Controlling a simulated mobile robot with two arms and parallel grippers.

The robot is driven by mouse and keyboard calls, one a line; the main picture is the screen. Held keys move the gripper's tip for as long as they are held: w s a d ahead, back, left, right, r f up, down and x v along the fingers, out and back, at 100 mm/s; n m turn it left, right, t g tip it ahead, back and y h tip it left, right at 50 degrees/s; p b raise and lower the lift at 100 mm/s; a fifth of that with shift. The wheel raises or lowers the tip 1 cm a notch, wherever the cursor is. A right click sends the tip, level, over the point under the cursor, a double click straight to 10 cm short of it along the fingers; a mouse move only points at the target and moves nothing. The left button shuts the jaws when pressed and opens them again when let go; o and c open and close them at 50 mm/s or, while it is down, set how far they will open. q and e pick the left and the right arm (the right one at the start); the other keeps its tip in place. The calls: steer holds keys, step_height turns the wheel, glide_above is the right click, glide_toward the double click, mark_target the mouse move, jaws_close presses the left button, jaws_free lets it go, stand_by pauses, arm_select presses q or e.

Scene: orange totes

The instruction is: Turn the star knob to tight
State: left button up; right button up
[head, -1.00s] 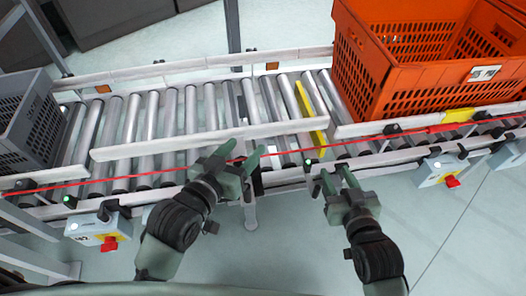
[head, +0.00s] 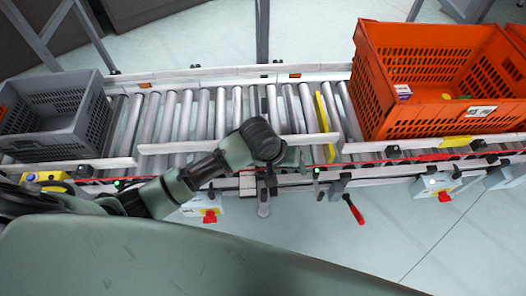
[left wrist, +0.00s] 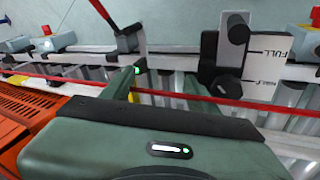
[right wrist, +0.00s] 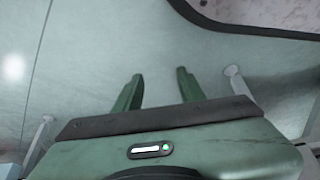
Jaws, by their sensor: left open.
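In the head view a grey hanging handle (head: 263,203) shows below the conveyor's front rail. My left gripper (head: 290,160) is over that rail, partly hidden by its own wrist. In the left wrist view it is open, with one finger clear, left of the clamp and apart from it. My right gripper (right wrist: 159,90) is open and empty over the floor, outside the head view.
A roller conveyor (head: 185,108) runs across, with a yellow bar (head: 325,125) over it. A grey crate (head: 55,150) stands left, an orange tote (head: 425,115) right. A red-handled lever (head: 354,210) and control boxes with red knobs (head: 209,216) hang along the front edge.

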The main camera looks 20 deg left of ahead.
mark_target(262, 170)
arm_select(q)
steer(key=a+r+n+g+y+p, duration=0.1)
steer(key=a, duration=0.1)
steer(key=a+r+n+g+y+p, duration=0.1)
steer(key=a+r+p, duration=0.1)
steer(key=a, duration=0.1)
steer(key=a+r+g+y+p, duration=0.1)
steer(key=a, duration=0.2)
steer(key=shift+a+r+n, duration=0.15)
steer(key=shift+r+n, duration=0.05)
steer(key=shift+n, duration=0.2)
step_height(262, 170, down, 7)
steer(key=shift+b, duration=0.4)
steer(key=shift+f, duration=0.35)
arm_select(e)
steer(key=s+d+f+g, duration=0.1)
steer(key=s+d+g, duration=0.1)
steer(key=s, duration=0.6)
steer(key=s+d+f+g+h, duration=0.1)
steer(key=s, duration=0.7)
steer(key=shift+s+d+g, duration=0.15)
steer(key=shift+d+g, duration=0.25)
arm_select(q)
jaws_close()
arm_select(e)
steer(key=shift+r, duration=0.1)
steer(key=shift+r, duration=0.1)
